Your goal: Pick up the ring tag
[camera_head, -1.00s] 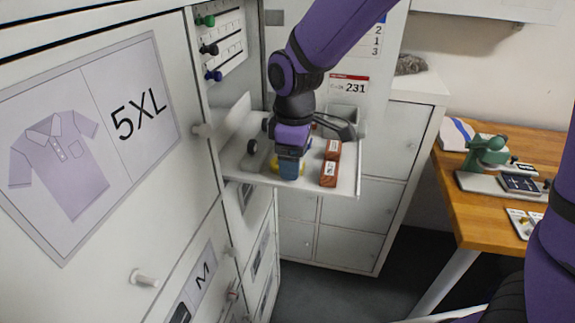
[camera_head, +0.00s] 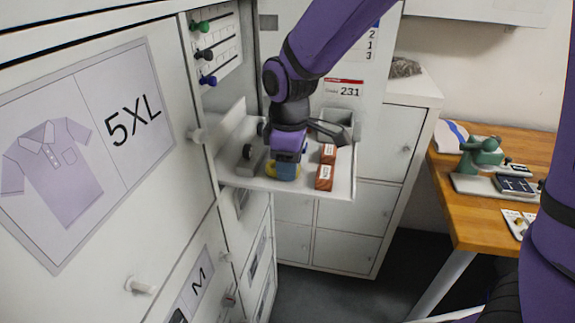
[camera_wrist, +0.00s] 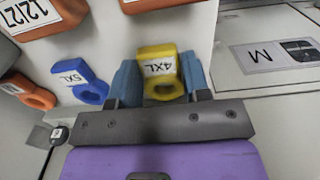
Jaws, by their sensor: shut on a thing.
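A yellow ring tag (camera_wrist: 158,68) marked 4XL stands between the two blue fingers of my gripper (camera_wrist: 160,78) in the wrist view. The fingers are shut on its sides, with its ring end toward the palm. In the head view my gripper (camera_head: 286,171) points down at the pull-out shelf, and a bit of yellow (camera_head: 266,178) shows beside the fingers. A blue ring tag (camera_wrist: 84,82) marked 5XL lies left of my gripper, apart from it. An orange ring tag (camera_wrist: 30,92) lies farther left.
The white shelf (camera_head: 338,187) also carries red-brown labelled blocks (camera_head: 325,177) close to the right of my gripper and a grey bin (camera_head: 337,118) behind. A cabinet wall (camera_head: 80,150) stands close on the left. A wooden table (camera_head: 480,220) is at right.

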